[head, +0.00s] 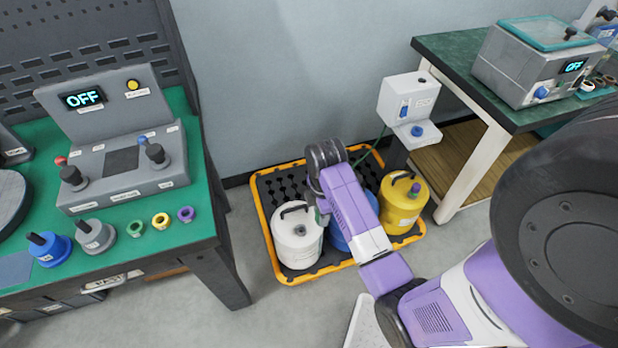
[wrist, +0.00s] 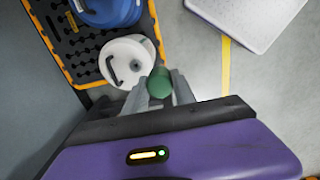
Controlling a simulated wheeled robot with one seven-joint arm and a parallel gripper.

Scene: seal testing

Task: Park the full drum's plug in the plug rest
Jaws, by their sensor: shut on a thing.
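My gripper (wrist: 159,88) is shut on a green cylindrical piece, which looks like a plug (wrist: 159,81), held between the two grey fingertips. The white drum (wrist: 120,50) lies beyond the fingers in the wrist view, with a black handle and a small dark spot on its top, perhaps an opening. In the head view the white drum (head: 296,250) stands upright at the left front of the pallet, with my arm just right of it. The blue drum (head: 337,240) is mostly hidden behind my arm. The yellow drum (head: 400,212) carries a purple plug (head: 414,189). I cannot single out the plug rest.
A black spill pallet with a yellow rim (head: 262,215) bears the drums. A white dispenser (head: 405,100) stands behind it. The green bench (head: 200,215) at left holds a control box (head: 122,160) and coloured rings. Another table (head: 455,50) stands at right.

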